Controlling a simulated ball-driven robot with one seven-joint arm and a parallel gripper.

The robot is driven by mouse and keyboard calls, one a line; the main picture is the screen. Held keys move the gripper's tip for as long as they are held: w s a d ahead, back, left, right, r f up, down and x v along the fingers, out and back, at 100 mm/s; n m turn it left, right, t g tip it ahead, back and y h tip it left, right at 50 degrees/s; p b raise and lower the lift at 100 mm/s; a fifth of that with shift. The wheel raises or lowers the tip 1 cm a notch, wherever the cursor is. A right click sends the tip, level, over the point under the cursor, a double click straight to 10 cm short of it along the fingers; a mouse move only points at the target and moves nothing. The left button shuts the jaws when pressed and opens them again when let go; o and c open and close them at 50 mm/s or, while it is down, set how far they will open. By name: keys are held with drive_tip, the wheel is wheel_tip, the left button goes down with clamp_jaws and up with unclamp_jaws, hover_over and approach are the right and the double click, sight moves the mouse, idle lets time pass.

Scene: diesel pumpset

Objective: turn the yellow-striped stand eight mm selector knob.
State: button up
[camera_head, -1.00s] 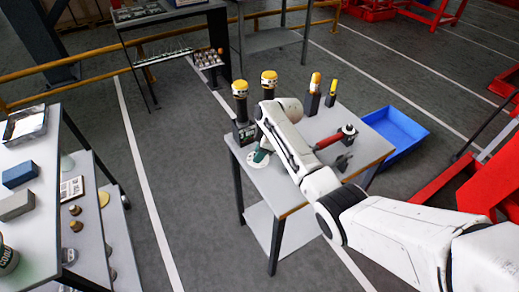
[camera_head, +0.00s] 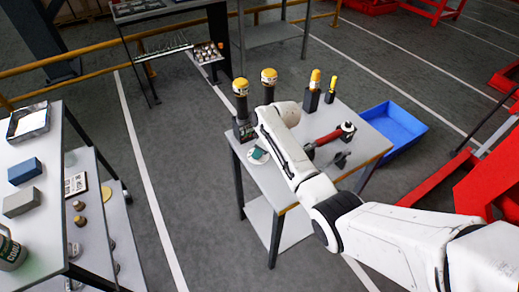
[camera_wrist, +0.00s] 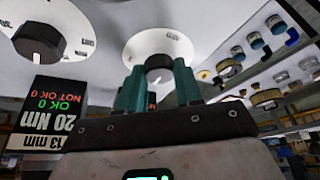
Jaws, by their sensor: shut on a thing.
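In the wrist view, a dark knob (camera_wrist: 157,67) stands out from a white round dial (camera_wrist: 143,45). The teal fingers of my gripper (camera_wrist: 157,78) are closed on this knob, one on each side. Its size label cannot be read. A second dark knob (camera_wrist: 40,42) sits on another white dial to the left, above a display (camera_wrist: 48,112) reading 20 Nm and 13 mm. In the head view, my gripper (camera_head: 258,154) is partly hidden by my arm, at the left part of the grey table (camera_head: 290,190). Yellow stripes are not clear.
Black holders with yellow-topped tools (camera_head: 240,95) stand at the table's back left. Two slimmer yellow or orange tools (camera_head: 314,88) stand farther right. A red-handled tool (camera_head: 330,137) lies right of my arm. A blue bin (camera_head: 395,130) is beyond the table.

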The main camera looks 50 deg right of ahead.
drive_tip(key=o, duration=1)
drive_tip(key=shift+o, duration=0.2)
drive_tip(key=v, duration=1)
drive_tip(key=shift+s+r, duration=0.15)
drive_tip(key=shift+r, duration=0.2)
drive_tip(key=shift+d, duration=0.1)
drive_tip(key=shift+m+g, duration=0.4)
drive_tip(key=s+a+f, duration=0.1)
drive_tip(key=a, duration=0.1)
drive_tip(key=s+a+f, duration=0.2)
drive_tip(key=a, duration=0.1)
drive_tip(key=s+a+f, duration=0.1)
drive_tip(key=a, duration=0.1)
drive_tip(key=shift+s+a+f, duration=0.2)
drive_tip(key=shift+f, duration=0.05)
drive_tip(key=s+a+f+m+g, duration=0.1)
drive_tip(key=s+a+f, duration=0.3)
drive_tip(key=s+a, duration=0.5)
drive_tip(key=s+a+r+m, duration=0.1)
drive_tip(key=s, duration=0.7)
drive_tip(key=s+a+r+m+g+h, duration=0.1)
drive_tip(key=s, duration=0.8)
drive_tip(key=shift+a+m+h, duration=0.3)
drive_tip(key=shift+a, duration=0.1)
